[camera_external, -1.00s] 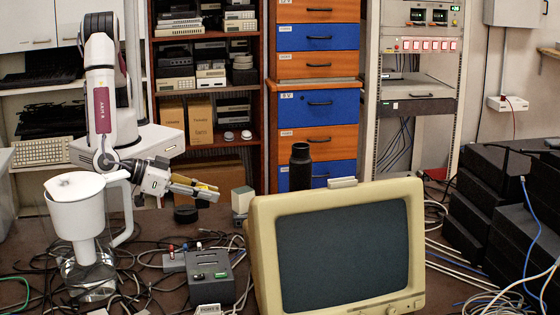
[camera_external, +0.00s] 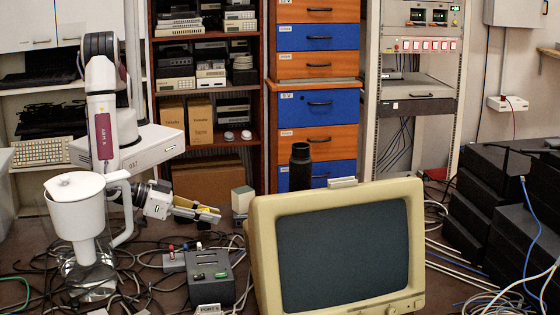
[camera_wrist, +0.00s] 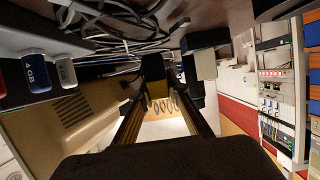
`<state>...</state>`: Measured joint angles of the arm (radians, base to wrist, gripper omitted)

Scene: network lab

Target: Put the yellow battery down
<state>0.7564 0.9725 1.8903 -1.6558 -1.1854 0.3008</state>
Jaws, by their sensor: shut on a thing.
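My gripper (camera_external: 207,213) is at the end of the arm, right of the white jug and low over the cluttered bench. It is shut on the yellow battery (camera_external: 182,202), which shows as a small yellow patch by the fingers. In the wrist view my gripper (camera_wrist: 160,98) points away from the camera, and the yellowish battery (camera_wrist: 158,88) shows between the dark fingertips. Much of the battery is hidden by the fingers. I cannot tell whether it touches the bench.
A white jug (camera_external: 75,215) stands left of the gripper. A grey box with switches (camera_external: 210,278) stands in front, a beige monitor (camera_external: 335,250) to the right. A small pale block (camera_external: 242,199) is just beyond the gripper. Cables (camera_external: 140,270) cover much of the bench.

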